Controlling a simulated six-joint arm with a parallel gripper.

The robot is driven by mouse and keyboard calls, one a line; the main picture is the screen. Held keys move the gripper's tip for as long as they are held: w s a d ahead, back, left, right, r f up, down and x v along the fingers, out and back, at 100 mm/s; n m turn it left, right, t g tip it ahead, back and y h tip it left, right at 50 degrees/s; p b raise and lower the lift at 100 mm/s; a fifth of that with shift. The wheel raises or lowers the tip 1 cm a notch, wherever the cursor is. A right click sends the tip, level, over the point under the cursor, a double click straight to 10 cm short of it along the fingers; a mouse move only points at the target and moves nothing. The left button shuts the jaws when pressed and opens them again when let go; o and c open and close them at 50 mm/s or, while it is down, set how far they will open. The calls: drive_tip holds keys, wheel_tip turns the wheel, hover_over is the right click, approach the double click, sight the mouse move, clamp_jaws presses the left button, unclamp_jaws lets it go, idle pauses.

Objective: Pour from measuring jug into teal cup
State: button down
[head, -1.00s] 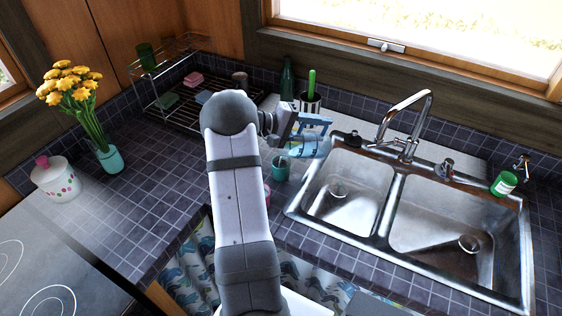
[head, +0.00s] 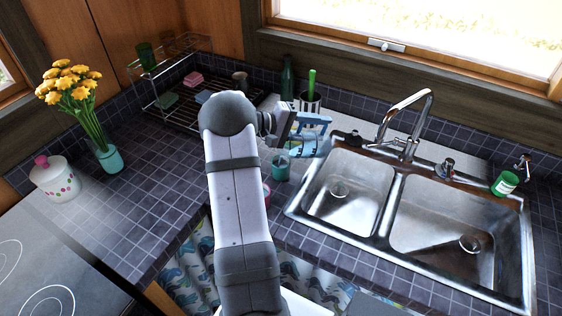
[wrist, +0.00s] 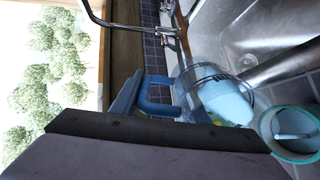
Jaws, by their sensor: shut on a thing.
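The measuring jug (head: 314,146) is clear, with a blue handle, and my gripper (head: 296,122) is shut on that handle above the counter. In the wrist view the jug (wrist: 222,92) is tilted, with pale blue liquid inside and its mouth towards the teal cup. The teal cup (head: 281,170) stands upright on the counter, left of the sink and just below the jug. In the wrist view the cup (wrist: 284,150) is at the right edge, partly cut off, with a pale streak inside. I cannot tell whether liquid is flowing.
The double steel sink (head: 389,240) is right of the cup, with a tall tap (head: 424,112) behind. A striped pot (head: 309,102) and a green bottle (head: 288,78) stand behind my gripper. A pink item (head: 266,195) is by my arm. The left counter has free room.

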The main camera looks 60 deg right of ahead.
sight(327, 126)
drive_tip(key=shift+r, duration=0.2)
idle(0.4)
drive_tip(key=t+y+p, duration=0.1)
drive_tip(key=p, duration=0.1)
drive_tip(key=s+d+y+p, duration=0.1)
drive_tip(key=p, duration=0.1)
drive_tip(key=shift+s+d+r+t, duration=0.2)
drive_tip(key=shift+s+r+t, duration=0.05)
drive_tip(key=shift+r+t, duration=0.15)
drive_tip(key=p, duration=0.1)
drive_tip(key=s+t+y+p, duration=0.1)
drive_tip(key=p, duration=0.1)
drive_tip(key=shift+d+f+t, duration=0.25)
drive_tip(key=shift+d+t, duration=0.05)
drive_tip(key=shift+w+f+y+p, duration=0.1)
drive_tip(key=shift+f+y+p, duration=0.2)
drive_tip(key=shift+y+p, duration=0.1)
drive_tip(key=shift+w+f+b, duration=0.2)
drive_tip(key=shift+f+b, duration=0.05)
drive_tip(key=shift+b, duration=0.05)
drive_tip(key=shift+s+d+t+p, duration=0.1)
drive_tip(key=shift+s+t+p, duration=0.25)
drive_tip(key=shift+p, duration=0.45)
drive_tip(key=shift+w+y+p, duration=0.1)
drive_tip(key=shift+y+p, duration=0.2)
drive_tip(key=shift+p, duration=0.1)
